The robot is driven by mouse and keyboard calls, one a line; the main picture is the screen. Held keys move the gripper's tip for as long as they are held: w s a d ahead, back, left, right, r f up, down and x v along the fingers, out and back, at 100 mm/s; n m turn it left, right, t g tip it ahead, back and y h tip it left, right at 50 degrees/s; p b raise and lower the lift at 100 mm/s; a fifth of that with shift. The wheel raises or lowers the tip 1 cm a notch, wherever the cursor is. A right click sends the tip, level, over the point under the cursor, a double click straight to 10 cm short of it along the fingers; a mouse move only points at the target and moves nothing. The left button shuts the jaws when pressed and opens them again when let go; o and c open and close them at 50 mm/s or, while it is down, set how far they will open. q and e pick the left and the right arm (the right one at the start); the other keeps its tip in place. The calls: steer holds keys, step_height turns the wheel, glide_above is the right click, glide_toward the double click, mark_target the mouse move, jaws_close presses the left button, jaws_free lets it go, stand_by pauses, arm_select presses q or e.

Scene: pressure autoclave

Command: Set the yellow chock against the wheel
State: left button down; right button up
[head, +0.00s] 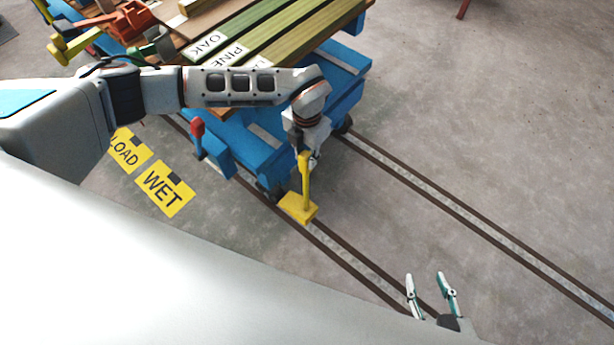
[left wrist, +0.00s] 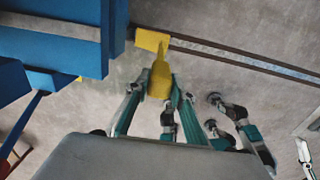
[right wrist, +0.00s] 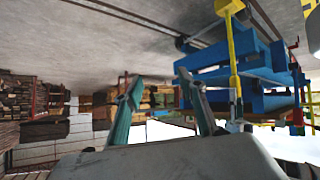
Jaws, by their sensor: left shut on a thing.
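The yellow chock (head: 297,209) has a flat block at the bottom and an upright handle. It also shows in the left wrist view (left wrist: 152,40) and at the top of the right wrist view (right wrist: 229,7). My left gripper (head: 307,157) is shut on the handle's upper end. The block is over the near rail, beside the blue cart's near wheel (head: 271,192), which is mostly hidden under the cart. I cannot tell whether the block touches the wheel or the floor. My right gripper (head: 431,284) is open and empty over the floor at the lower right.
The blue cart (head: 243,140) carries boards labelled OAK and PINE. Two rails (head: 455,212) run to the lower right. Yellow floor signs, including WET (head: 165,190), lie left of the cart. The floor right of the rails is clear.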

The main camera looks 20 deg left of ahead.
arm_select(q)
step_height(320, 180, down, 5)
steer(key=shift+f+b, duration=0.15)
steer(key=shift+b, duration=0.55)
steer(key=shift+w+f, duration=0.1)
steer(key=shift+f, duration=0.6)
steer(key=f+b, duration=0.2)
steer(key=f, duration=0.2)
steer(key=shift+s, duration=0.2)
steer(key=shift+w+f, duration=0.25)
steer(key=shift+f, duration=0.45)
steer(key=c, duration=1.7)
jaws_free()
steer(key=shift+s, duration=0.1)
arm_select(e)
steer(key=shift+w+a+r+t+y, duration=0.15)
steer(key=shift+w+a+r+y, duration=0.15)
steer(key=shift+a, duration=0.2)
steer(key=shift+w+a+r+t+y, duration=0.1)
steer(key=shift+w+a+r+t, duration=0.05)
steer(key=shift+w+a, duration=0.3)
